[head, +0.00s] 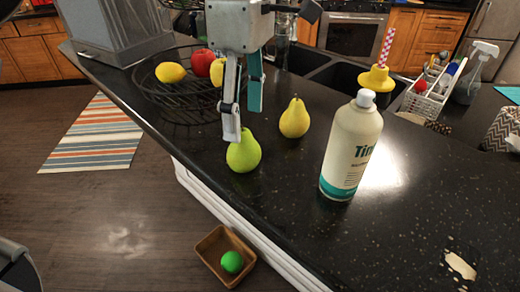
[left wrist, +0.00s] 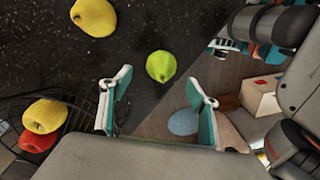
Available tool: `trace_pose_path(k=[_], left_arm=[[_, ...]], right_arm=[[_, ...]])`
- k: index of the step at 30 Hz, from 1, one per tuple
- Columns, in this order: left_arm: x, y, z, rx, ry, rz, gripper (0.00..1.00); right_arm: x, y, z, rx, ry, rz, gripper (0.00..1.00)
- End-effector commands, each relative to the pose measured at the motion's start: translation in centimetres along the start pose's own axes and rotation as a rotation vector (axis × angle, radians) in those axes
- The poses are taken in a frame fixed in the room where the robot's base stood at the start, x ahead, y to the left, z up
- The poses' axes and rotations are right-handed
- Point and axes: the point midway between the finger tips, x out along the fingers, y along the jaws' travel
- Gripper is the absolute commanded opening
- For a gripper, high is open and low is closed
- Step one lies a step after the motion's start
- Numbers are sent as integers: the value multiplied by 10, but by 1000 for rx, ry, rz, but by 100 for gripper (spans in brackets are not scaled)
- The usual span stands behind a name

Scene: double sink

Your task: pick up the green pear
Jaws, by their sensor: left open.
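The green pear (head: 243,151) stands on the black counter near its front edge. It also shows in the left wrist view (left wrist: 161,66), ahead of the fingers and roughly between their lines. My left gripper (head: 242,122) is open and points down, above and just behind the pear in the head view. One finger's tip overlaps the pear's top in the picture; I cannot tell if it touches. Nothing is between the fingers. A yellow pear (head: 295,118) stands to the right of the green one, and shows in the left wrist view (left wrist: 93,17). My right gripper is not in view.
A wire basket (head: 150,98) with a lemon (head: 171,72) and a red apple (head: 203,63) stands to the left. A tall bottle (head: 351,147) stands right of the pears, before the double sink (head: 345,77).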

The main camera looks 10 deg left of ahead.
Motion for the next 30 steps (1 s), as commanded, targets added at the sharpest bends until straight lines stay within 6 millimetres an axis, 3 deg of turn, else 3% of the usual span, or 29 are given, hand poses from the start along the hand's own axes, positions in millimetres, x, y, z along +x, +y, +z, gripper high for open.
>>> trace_pose_path(k=[19,28,29,30], left_arm=[[72,-3,3,1,0,-3,61],[78,-2,3,0,-1,-1,61],[78,-2,3,0,-1,-1,58],[78,-2,3,0,-1,-1,48]], right_arm=[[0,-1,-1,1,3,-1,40],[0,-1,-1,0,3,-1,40],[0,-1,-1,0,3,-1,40],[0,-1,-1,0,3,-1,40]])
